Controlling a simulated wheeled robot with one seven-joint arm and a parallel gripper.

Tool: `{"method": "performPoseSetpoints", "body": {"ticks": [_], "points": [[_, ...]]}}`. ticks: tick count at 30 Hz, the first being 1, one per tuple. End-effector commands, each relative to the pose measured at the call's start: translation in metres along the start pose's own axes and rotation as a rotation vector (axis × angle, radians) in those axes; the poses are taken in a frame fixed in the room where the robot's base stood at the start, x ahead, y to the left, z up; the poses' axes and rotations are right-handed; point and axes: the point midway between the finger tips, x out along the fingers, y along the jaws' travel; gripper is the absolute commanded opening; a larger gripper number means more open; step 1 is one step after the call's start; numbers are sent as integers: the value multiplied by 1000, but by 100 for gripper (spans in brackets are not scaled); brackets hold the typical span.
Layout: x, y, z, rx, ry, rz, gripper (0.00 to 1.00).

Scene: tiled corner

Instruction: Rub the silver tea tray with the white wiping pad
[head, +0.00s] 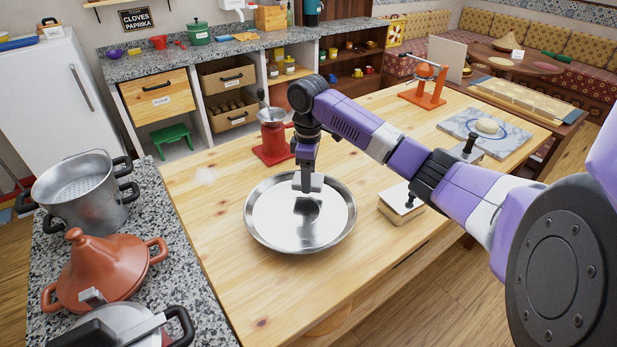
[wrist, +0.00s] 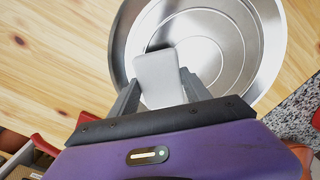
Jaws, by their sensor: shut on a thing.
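The silver tea tray (head: 268,235) is a round, shiny metal tray lying flat on the wooden table. It fills the upper part of the wrist view (wrist: 270,28). My gripper (head: 308,184) is over the tray, pointing down. In the wrist view my gripper (wrist: 158,88) is shut on the white wiping pad (wrist: 158,76), a pale flat block between the two fingers. In the head view the pad (head: 314,184) shows at the fingertips above the tray's middle, with a dark reflection below it. I cannot tell whether the pad touches the tray.
A red grinder (head: 272,142) stands behind the tray. A small wooden box with a dark knob (head: 401,207) is right of it, under my arm. A marble board (head: 487,130) with dough lies farther right. A granite counter (head: 164,246) with pots borders the table at left. The table's front is clear.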

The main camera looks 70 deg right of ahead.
Motion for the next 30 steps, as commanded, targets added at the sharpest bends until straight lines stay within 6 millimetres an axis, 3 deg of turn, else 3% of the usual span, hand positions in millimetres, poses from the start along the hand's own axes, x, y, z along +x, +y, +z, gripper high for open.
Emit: {"method": "performPoseSetpoints", "body": {"ticks": [6,18,30], "points": [[-22,0,0,0,-1,0,23],[-24,0,0,0,-1,0,23],[-54,0,0,0,0,0,23]]}}
